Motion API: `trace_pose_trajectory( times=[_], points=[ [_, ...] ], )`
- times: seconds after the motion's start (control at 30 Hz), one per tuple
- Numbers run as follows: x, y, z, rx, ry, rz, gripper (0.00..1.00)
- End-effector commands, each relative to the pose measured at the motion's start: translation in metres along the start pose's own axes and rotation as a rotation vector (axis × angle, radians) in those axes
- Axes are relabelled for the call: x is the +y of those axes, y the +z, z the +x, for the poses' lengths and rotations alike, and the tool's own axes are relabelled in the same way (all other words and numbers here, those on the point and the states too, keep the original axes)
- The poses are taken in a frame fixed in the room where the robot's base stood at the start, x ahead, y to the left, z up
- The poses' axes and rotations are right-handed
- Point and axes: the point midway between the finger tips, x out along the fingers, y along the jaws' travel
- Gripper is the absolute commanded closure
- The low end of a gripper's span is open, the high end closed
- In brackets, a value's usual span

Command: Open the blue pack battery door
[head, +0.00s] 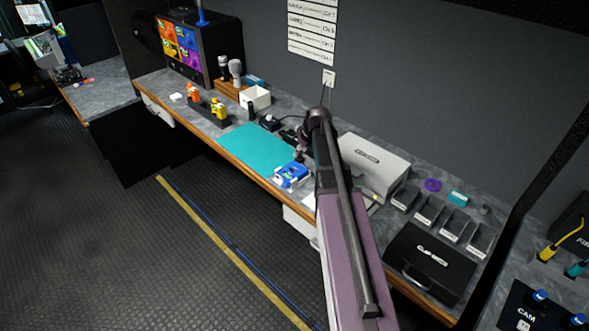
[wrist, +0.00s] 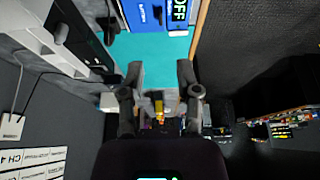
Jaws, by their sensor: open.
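The blue pack (head: 291,175) sits at the right end of a teal mat (head: 250,146) on the workbench. In the wrist view the blue pack (wrist: 145,16) is cut off by the top edge, beside a dark panel reading OFF (wrist: 180,10). I cannot make out its battery door. My gripper (wrist: 160,76) is open, with its two fingers apart and nothing held between them. In the head view my gripper (head: 301,154) is close behind the pack and partly hidden by my arm. I see no contact with the pack.
A grey case (head: 374,164) and a black case (head: 430,262) stand to the right on the bench. Yellow and orange items (head: 217,108), a white box (head: 256,98) and a monitor (head: 185,45) stand left. The mat's middle is clear.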

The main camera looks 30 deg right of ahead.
Motion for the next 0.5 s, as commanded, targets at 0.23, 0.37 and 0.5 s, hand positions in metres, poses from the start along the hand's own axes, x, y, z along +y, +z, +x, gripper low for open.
trace_pose_trajectory(
  times=[0.23, 0.37, 0.5],
  points=[
    [0.000, 0.001, 0.025, 0.000, 0.000, -0.001, 0.57],
    [0.000, 0.001, 0.036, 0.000, 0.000, -0.001, 0.57],
    [0.000, 0.001, 0.047, 0.000, 0.000, -0.001, 0.57]
  ],
)
